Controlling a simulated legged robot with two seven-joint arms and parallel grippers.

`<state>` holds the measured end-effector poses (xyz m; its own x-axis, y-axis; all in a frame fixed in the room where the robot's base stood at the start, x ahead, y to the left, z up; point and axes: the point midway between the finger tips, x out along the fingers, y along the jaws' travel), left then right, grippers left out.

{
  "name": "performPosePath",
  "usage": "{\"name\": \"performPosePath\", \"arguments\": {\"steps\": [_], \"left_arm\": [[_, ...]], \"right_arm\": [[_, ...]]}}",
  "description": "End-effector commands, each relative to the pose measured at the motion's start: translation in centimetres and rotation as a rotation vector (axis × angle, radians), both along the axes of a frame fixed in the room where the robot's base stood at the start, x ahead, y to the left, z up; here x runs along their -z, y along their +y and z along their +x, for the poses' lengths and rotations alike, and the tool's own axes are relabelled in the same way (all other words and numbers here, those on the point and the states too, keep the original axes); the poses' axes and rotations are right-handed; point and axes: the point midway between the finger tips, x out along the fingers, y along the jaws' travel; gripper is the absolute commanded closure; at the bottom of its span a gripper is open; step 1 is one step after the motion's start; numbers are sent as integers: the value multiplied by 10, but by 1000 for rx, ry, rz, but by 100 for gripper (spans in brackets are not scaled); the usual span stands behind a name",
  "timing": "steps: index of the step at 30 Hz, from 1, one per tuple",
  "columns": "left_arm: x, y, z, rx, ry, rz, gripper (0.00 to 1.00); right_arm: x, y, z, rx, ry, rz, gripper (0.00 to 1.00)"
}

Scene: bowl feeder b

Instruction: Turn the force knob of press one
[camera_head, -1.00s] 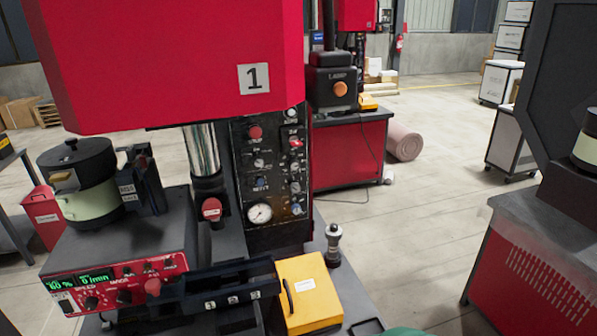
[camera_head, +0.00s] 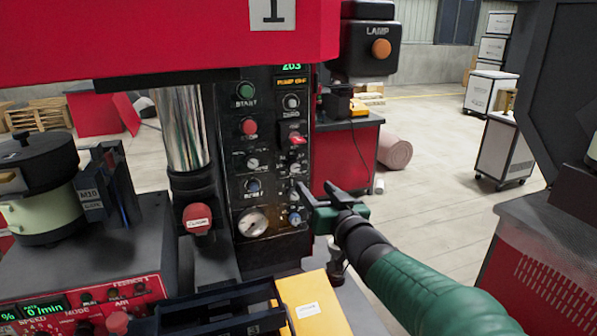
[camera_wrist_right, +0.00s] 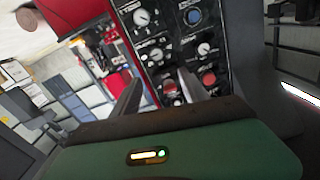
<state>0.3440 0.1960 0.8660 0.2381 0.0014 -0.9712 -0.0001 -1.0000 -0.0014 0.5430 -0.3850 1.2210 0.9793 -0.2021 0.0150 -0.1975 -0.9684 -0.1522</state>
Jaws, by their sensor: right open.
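Press one is the red machine (camera_head: 170,45) with a "1" plate (camera_head: 271,12). The labels are too small to tell which is the force knob. My right gripper (camera_head: 316,187) is open and empty at the panel's lower right, apparently apart from the knobs. In the right wrist view, its open fingers (camera_wrist_right: 158,85) point toward the panel (camera_wrist_right: 172,45). My left gripper is out of view.
A pressure gauge (camera_head: 253,224), red button (camera_head: 248,126) and red switch (camera_head: 296,140) are on the panel. A yellow box (camera_head: 318,300) lies below my right arm. A feeder bowl (camera_head: 45,195) stands left. Open floor lies to the right.

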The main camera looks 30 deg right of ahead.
Motion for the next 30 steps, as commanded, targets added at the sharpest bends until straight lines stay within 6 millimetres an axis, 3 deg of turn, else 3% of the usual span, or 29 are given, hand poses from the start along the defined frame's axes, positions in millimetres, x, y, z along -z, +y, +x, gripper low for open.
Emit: {"name": "performPosePath", "arguments": {"steps": [6, 13, 18, 25, 30], "left_arm": [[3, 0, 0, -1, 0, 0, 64], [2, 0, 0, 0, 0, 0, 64], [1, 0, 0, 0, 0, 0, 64], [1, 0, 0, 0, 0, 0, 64], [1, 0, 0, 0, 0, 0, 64]], "right_arm": [[7, -22, 60, 0, 4, 12, 48], [4, -32, 106, 0, 2, 11, 48], [3, -30, 119, 1, 3, 6, 48], [4, -32, 120, 1, 4, 7, 48], [4, -33, 119, 1, 4, 8, 70]]}}
